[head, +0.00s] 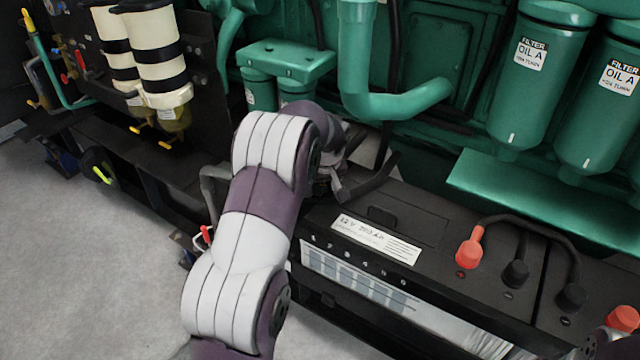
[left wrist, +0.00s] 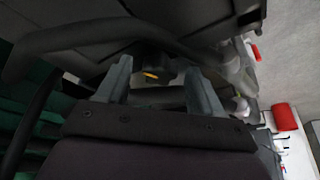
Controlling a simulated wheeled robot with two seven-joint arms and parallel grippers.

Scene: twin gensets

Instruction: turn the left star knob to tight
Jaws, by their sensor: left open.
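My left gripper (head: 338,186) is at the back left corner of the battery in the head view, partly behind my own arm. In the left wrist view its two grey fingers (left wrist: 158,82) stand apart, with nothing gripped. A dark knob-like part with a yellow mark (left wrist: 152,75) shows between the fingertips. It may be the left star knob; its lobes are not clear, and I cannot tell whether the fingers touch it. In the head view that spot is hidden by my arm and gripper.
The black battery (head: 400,215) has a red terminal cap (head: 469,250) and dark cables. A green pipe (head: 370,95) and green oil filters (head: 540,75) stand behind. A black wheel with a yellow mark (head: 101,174) is at far left. Grey floor (head: 90,270) is clear.

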